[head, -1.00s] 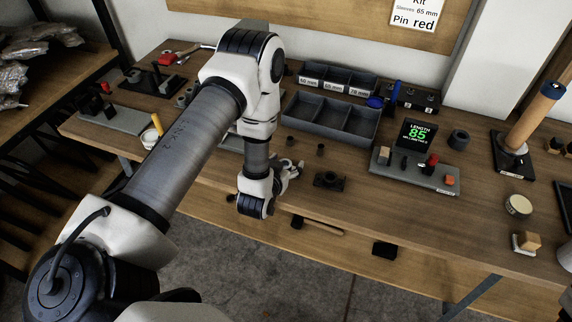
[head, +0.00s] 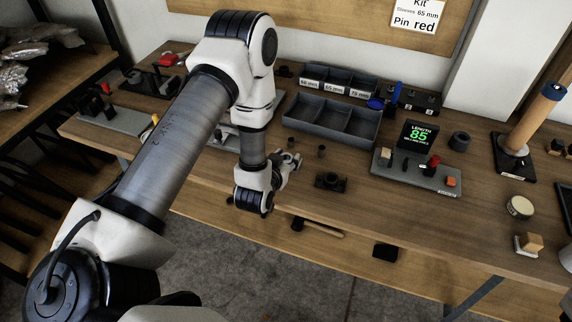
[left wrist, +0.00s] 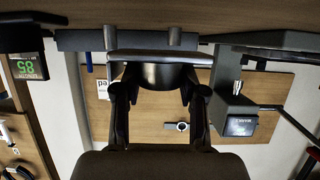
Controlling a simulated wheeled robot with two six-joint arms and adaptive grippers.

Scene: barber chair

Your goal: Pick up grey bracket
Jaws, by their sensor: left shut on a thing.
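My left gripper (head: 291,162) is by the front edge of the workbench, left of the dark mount (head: 330,182). In the left wrist view, which is upside down, the gripper's fingers (left wrist: 160,90) are closed on the grey bracket (left wrist: 160,76). Its dark rounded part sits between the fingertips, and a flat, lighter plate shows beyond it. In the head view the bracket is small and mostly hidden by the gripper, so its contact with the bench cannot be told. My right gripper is not in view.
Two small dark sleeves (head: 321,150) stand behind the gripper, in front of the grey divided bin (head: 332,123). A grey fixture plate (head: 420,175) and length display (head: 417,136) stand to the right.

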